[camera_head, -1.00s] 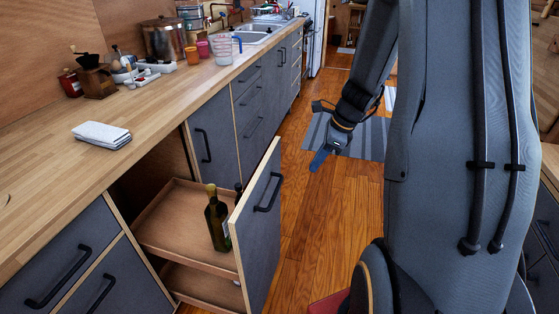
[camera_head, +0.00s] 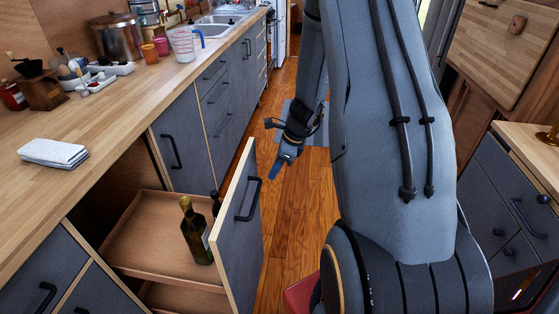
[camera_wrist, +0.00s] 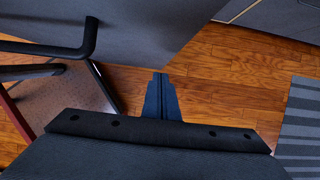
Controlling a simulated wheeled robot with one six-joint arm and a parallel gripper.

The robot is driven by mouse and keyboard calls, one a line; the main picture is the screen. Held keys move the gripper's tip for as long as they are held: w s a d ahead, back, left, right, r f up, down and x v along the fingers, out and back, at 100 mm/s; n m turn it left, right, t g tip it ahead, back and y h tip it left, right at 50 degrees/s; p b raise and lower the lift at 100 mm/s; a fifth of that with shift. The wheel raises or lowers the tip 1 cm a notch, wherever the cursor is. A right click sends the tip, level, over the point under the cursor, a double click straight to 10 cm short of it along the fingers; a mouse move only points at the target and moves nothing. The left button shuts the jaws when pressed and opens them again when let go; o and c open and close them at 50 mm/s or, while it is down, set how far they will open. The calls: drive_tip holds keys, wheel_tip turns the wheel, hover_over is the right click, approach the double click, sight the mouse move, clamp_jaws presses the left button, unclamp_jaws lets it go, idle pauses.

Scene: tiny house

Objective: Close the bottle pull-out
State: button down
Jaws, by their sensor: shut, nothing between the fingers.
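The bottle pull-out stands open from the left counter. Its grey front panel (camera_head: 238,235) has a black bar handle (camera_head: 249,199). Its upper wooden tray (camera_head: 150,240) holds a dark green bottle (camera_head: 196,232), with a second bottle partly hidden behind the panel. A lower tray shows in part beneath. My gripper (camera_head: 282,166) is shut and empty, pointing down over the floor, to the right of and beyond the panel, apart from it. In the wrist view my gripper's blue fingers (camera_wrist: 160,84) are together, with wooden floor beyond them.
The wooden counter (camera_head: 110,117) carries a folded white cloth (camera_head: 53,153), a steel pot (camera_head: 116,36) and a measuring jug (camera_head: 184,44). Another counter with drawers (camera_head: 505,195) stands at right. A striped rug (camera_wrist: 299,125) lies beyond.

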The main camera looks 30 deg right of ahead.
drive_tip(key=shift+w+a+p, duration=0.3)
drive_tip(key=shift+w+a, duration=0.3)
drive_tip(key=shift+a, duration=0.2)
drive_tip(key=shift+w+a+p, duration=0.25)
drive_tip(key=shift+w+a, duration=0.35)
drive_tip(key=shift+a, duration=0.15)
